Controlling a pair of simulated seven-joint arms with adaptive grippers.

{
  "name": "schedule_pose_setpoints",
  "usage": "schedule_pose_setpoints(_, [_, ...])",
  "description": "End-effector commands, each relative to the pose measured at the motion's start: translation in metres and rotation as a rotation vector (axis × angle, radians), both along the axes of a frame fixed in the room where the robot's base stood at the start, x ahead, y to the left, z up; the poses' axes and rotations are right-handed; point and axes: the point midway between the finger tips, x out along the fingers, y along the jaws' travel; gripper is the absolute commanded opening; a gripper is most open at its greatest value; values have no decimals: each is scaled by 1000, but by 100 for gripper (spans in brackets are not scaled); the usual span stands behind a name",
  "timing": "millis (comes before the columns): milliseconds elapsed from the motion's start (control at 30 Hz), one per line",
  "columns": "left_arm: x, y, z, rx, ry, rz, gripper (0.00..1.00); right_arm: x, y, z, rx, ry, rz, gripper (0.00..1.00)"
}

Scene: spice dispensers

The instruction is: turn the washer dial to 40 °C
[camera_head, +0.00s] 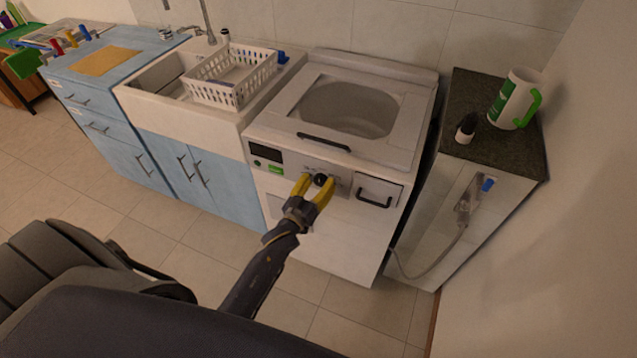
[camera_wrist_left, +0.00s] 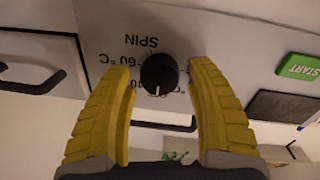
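The washer (camera_head: 262,185) is a white top-loader with a control panel on its front. Its black round dial (camera_head: 320,179) also shows in the left wrist view (camera_wrist_left: 159,70), with a white mark pointing down in that upside-down picture. Labels around it read SPIN above and 60 °C to the left; another label at lower left is partly hidden by a finger. My left gripper (camera_head: 315,186) has yellow fingers, one on each side of the dial. In the left wrist view a gap shows between the dial and each finger, so the gripper is open. My right gripper is not in view.
A green START button (camera_wrist_left: 299,67) and a dark display (camera_head: 266,153) sit left of the dial in the head view. A drawer with a black handle (camera_head: 374,199) is to its right. A dark-topped cabinet (camera_head: 490,150) with a mug (camera_head: 514,98) stands at right.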

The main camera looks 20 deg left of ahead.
Motion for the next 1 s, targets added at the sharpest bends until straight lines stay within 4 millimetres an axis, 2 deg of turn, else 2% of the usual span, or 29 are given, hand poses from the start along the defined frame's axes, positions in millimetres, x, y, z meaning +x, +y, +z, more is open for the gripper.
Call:
schedule_pose_setpoints(67, [0,0,0,0,0,0,46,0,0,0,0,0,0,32])
schedule_pose_setpoints(433, [0,0,0,0,0,0,3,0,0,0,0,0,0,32])
schedule_pose_setpoints(767, [0,0,1,14,0,1,1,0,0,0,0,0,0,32])
schedule_pose_setpoints(1000, [0,1,1,120,2,1,1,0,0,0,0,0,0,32])
